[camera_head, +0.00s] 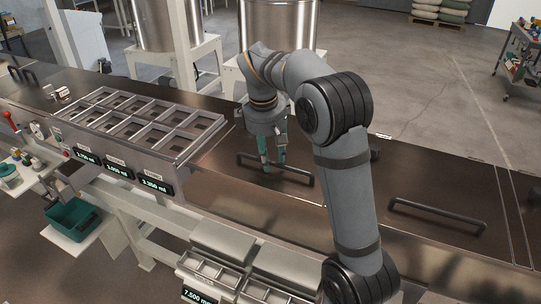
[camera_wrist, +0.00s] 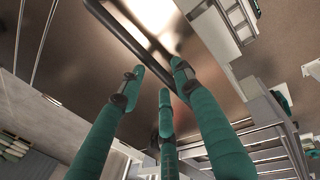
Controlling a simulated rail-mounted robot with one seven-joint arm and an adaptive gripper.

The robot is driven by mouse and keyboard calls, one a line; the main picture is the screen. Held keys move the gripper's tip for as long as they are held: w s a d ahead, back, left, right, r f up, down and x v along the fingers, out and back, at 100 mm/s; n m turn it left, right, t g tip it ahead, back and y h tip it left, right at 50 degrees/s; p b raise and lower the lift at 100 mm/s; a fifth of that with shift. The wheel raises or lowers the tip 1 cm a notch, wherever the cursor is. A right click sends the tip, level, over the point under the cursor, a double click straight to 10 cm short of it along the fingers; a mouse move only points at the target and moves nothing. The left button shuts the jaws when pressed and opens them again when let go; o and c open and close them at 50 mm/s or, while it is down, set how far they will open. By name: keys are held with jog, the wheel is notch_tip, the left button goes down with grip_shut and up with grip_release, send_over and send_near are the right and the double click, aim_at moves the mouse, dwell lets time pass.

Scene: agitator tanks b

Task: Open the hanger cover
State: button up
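A dark brown metal cover (camera_head: 222,163) with a long black bar handle (camera_head: 296,177) lies flat and closed in the worktop, under my gripper (camera_head: 270,163). No label shows which cover is the hanger cover. My gripper has three green fingers pointing down at the handle, near its middle. In the wrist view, my gripper (camera_wrist: 158,75) shows its fingertips spread apart, with the black handle (camera_wrist: 124,36) running diagonally between or just beyond them. I cannot tell whether any finger touches the handle. The cover's shiny surface (camera_wrist: 75,60) fills the background.
A second cover with a black handle (camera_head: 437,215) lies to the right. A grey divided rack (camera_head: 150,118) with digital readouts stands left of my gripper. Small bins (camera_head: 213,268) sit below the front edge. Steel tanks (camera_head: 278,30) stand behind the worktop.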

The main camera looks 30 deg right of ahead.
grip_shut()
dwell(0.7)
